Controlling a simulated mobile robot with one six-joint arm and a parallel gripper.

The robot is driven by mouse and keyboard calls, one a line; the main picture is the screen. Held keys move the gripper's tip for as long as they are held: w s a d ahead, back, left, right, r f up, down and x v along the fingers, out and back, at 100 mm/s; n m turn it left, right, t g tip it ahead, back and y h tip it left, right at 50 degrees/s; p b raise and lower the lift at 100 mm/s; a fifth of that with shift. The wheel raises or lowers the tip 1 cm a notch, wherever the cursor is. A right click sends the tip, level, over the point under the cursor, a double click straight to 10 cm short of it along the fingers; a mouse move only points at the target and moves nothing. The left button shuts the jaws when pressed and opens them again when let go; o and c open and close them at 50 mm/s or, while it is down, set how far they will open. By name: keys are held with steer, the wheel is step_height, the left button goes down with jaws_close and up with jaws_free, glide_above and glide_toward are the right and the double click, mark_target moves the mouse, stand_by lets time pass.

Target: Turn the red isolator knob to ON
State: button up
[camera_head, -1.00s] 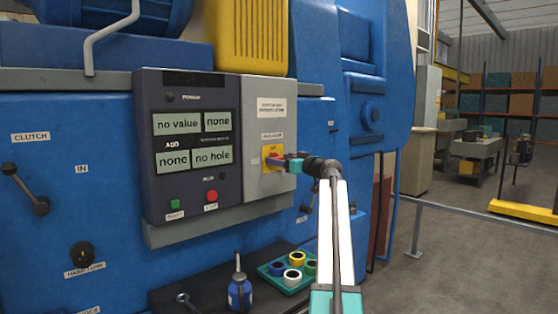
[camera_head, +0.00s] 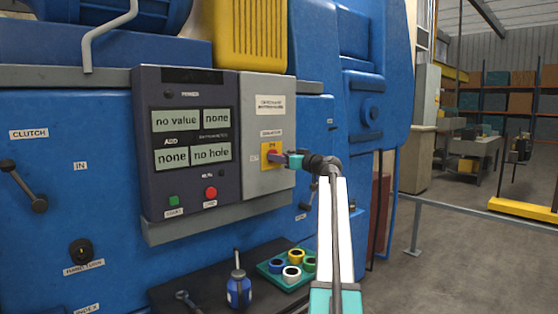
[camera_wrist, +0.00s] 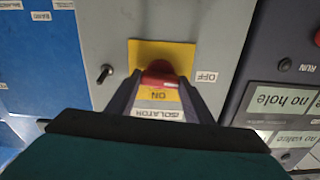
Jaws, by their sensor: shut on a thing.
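The red isolator knob (camera_head: 271,156) sits on a yellow plate (camera_head: 265,148) on the grey panel right of the display. My gripper (camera_head: 280,158) reaches in from the right. In the wrist view its fingers (camera_wrist: 160,84) lie on both sides of the knob and are shut on it. The fingers hide part of the knob, so its exact angle is hard to tell.
The dark display panel (camera_head: 150,185) with green and red buttons adjoins the grey box (camera_head: 267,180). Below, a dark shelf holds a blue bottle (camera_head: 238,291) and a green tray (camera_head: 268,267) with several coloured rings. Open floor and a rail (camera_head: 470,215) lie to the right.

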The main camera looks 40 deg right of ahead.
steer(key=m+b, duration=0.2)
steer(key=m, duration=0.2)
steer(key=shift+w+r, duration=0.1)
steer(key=shift+r, duration=0.05)
steer(key=m+p, duration=0.1)
steer(key=m, duration=1.2)
steer(key=shift+d+r+p, duration=0.1)
steer(key=shift+p, duration=0.3)
steer(key=o, duration=1)
steer(key=shift+w, duration=0.1)
steer(key=shift+o, duration=0.2)
steer(key=shift+f, duration=0.2)
